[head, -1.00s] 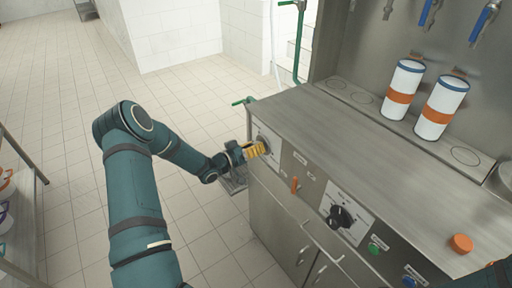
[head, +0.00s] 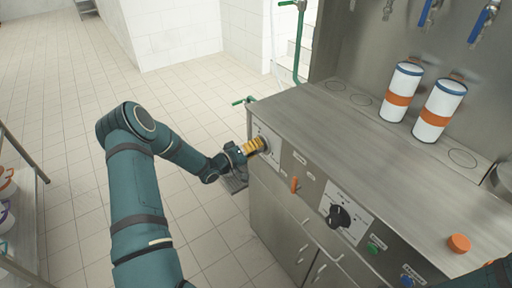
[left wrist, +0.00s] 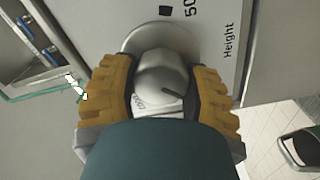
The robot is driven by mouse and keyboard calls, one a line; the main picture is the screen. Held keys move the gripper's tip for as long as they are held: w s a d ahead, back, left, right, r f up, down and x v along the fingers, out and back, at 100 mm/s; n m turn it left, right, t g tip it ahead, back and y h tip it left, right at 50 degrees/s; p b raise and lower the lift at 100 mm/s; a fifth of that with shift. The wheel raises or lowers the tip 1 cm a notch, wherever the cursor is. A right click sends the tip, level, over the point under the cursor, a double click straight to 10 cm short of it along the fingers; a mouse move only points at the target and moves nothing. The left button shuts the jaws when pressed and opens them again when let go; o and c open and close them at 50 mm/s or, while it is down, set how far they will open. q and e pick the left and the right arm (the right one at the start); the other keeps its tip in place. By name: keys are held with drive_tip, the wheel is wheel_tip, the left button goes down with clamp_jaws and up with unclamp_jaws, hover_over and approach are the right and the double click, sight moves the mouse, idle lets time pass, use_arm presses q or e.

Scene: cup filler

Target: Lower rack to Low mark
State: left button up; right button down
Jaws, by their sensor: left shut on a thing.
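My left gripper (head: 254,146) is shut on the metal height knob (left wrist: 162,80) at the left end of the machine's front panel. In the left wrist view its yellow fingers (left wrist: 160,95) sit on both sides of the knob. The knob stands on a round metal base on a white plate (left wrist: 215,25) marked "Height" and "50". The rack and the Low mark cannot be made out.

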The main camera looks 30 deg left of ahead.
use_arm(q)
drive_tip(key=shift+a+r, duration=0.15)
drive_tip(key=shift+a, duration=0.1)
drive_tip(key=o, duration=1.2)
drive_tip(key=shift+s, duration=0.1)
drive_tip(key=v, duration=1.1)
drive_tip(key=shift+s+a, duration=0.1)
drive_tip(key=shift+s, duration=0.3)
